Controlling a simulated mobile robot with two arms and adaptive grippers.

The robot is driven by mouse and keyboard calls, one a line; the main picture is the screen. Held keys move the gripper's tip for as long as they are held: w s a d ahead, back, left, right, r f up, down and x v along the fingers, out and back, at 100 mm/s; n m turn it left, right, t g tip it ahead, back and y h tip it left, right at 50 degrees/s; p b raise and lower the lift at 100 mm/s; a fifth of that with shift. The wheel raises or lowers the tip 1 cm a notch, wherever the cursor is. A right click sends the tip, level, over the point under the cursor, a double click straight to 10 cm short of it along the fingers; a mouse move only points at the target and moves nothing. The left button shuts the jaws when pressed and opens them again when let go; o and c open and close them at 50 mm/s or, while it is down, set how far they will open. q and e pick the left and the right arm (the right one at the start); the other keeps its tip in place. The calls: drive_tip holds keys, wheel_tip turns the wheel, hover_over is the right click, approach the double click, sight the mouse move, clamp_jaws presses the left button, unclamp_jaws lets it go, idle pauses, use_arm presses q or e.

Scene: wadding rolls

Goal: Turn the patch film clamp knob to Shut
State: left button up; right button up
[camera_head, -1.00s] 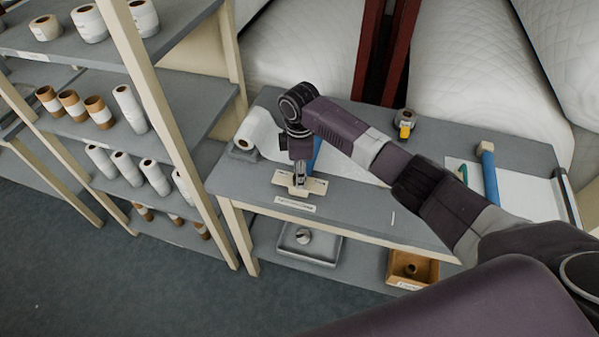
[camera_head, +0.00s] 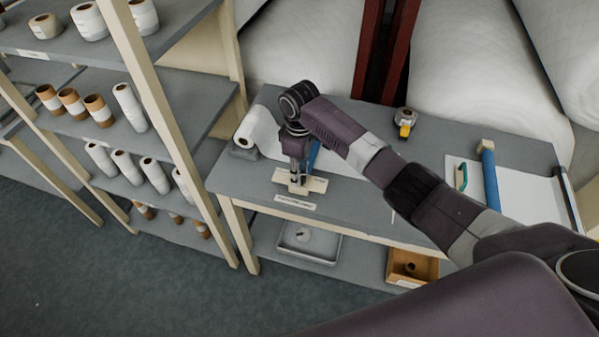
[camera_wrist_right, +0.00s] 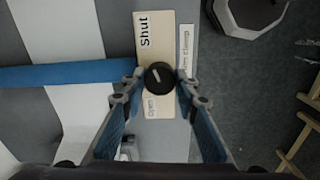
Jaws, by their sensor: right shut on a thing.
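The patch film clamp knob (camera_wrist_right: 159,83) is round and black with a pale pointer mark, seen from above in the right wrist view. It sits on a cream plate (camera_wrist_right: 154,30) lettered "Shut" at one end and "Open" at the other. The pale mark lies slantwise, and its exact heading is hard to tell. My right gripper (camera_wrist_right: 159,76) is shut on the knob, one finger on each side. In the head view, my right gripper (camera_head: 298,182) points down at the plate (camera_head: 317,185) near the table's front edge and hides most of the knob. My left gripper is not in view.
A blue bar (camera_wrist_right: 75,73) runs beside the plate over white film. A white roll (camera_head: 257,128) lies behind my gripper. A shelf rack (camera_head: 165,105) with rolls stands close on the left.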

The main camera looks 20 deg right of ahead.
drive_tip(key=shift+w, duration=0.1)
drive_tip(key=o, duration=1.1)
drive_tip(key=shift+o, duration=0.2)
wheel_tip(320, 180, up, 12)
